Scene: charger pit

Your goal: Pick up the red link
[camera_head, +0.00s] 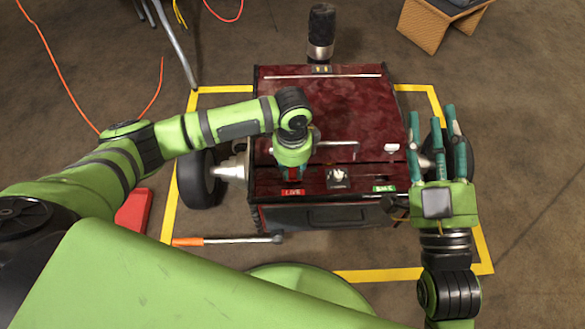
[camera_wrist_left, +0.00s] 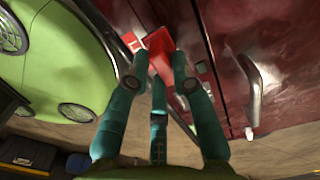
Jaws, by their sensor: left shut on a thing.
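My left gripper (camera_head: 291,172) points down over the front left of the dark red cart (camera_head: 335,100), just behind a red LIVE label (camera_head: 293,192). In the head view its own wrist hides most of the fingers and what they hold. In the left wrist view the fingers (camera_wrist_left: 157,78) are closed around the red link (camera_wrist_left: 160,45), a bright red block against the cart's dark red panel. I cannot tell whether the link is clear of the cart. My right gripper (camera_head: 436,140) is empty at the right, its fingers spread and pointing away from me.
A metal lever (camera_head: 338,178) and a green label (camera_head: 384,188) are on the cart's front ledge. A wheel (camera_head: 200,178) stands at its left. An orange-handled bar (camera_head: 225,240) lies on the floor in front. Yellow tape (camera_head: 168,215) frames the cart. A cardboard box (camera_head: 435,27) stands back right.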

